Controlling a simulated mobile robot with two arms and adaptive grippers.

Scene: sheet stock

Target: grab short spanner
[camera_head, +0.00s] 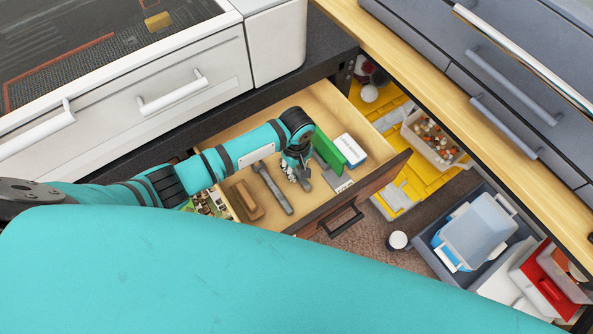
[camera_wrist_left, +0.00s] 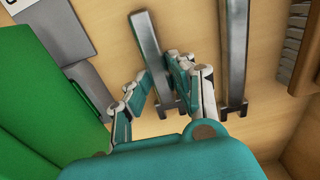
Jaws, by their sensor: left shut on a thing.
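In the left wrist view, a short grey metal spanner (camera_wrist_left: 149,45) lies on the drawer floor, with its lower part between the fingers of my left gripper (camera_wrist_left: 162,80). The fingers are shut on it. A longer spanner (camera_wrist_left: 232,55) lies parallel beside it, apart from the fingers. In the head view, my left gripper (camera_head: 298,172) is down inside the open drawer and mostly hides the short spanner. The longer spanner (camera_head: 271,188) shows to its left. My right gripper is not in view.
The wooden drawer (camera_head: 325,100) also holds a green box (camera_head: 328,150), a white-and-blue box (camera_head: 350,150) and a brown brush-like block (camera_head: 247,201). Its dark front (camera_head: 366,190) is close to my gripper. A white cup (camera_head: 398,240) and a grey crate (camera_head: 440,262) stand on the floor at right.

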